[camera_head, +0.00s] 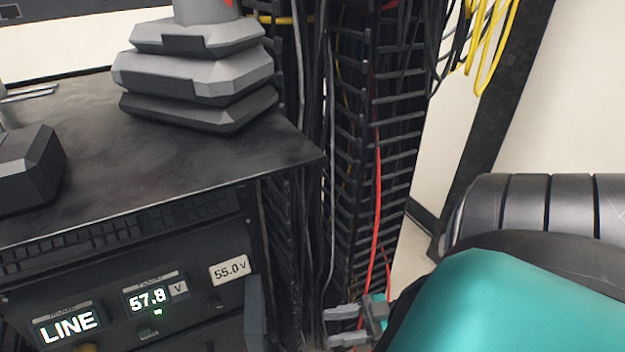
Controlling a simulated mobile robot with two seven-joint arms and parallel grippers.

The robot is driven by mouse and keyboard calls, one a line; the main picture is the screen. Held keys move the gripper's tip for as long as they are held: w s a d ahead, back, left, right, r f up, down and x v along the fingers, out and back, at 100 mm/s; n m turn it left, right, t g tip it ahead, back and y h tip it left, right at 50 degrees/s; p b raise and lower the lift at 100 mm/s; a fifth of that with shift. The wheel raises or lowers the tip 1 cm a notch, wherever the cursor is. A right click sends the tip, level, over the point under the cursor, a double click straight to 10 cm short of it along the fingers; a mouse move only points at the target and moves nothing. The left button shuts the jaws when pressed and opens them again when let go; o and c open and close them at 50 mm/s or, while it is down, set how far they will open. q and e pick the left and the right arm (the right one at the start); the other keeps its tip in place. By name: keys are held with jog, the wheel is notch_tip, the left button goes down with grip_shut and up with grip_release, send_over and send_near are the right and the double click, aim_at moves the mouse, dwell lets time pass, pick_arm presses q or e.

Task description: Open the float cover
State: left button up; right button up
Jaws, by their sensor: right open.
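My right gripper (335,327) is at the bottom, right of the middle. Its two grey fingers point left and stand apart, with nothing seen between them. The dark power panel (190,265) is at the lower left, left of the gripper and apart from it in the picture. The panel has a lit LINE display (68,326), a lit 57.8 display (148,299) and a white 55.0 V label (230,269). I cannot make out a float cover for certain; the panel's lower part is cut off by the frame. My left gripper is not in view.
A cable rack (350,160) with black fingers and a red cable (377,190) stands right of the panel, behind my right gripper. A flat dark top (90,110) above the panel carries a stacked grey object (195,75). Yellow cables (497,45) hang at the upper right.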

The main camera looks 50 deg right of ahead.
jog(key=shift+v, duration=1.05)
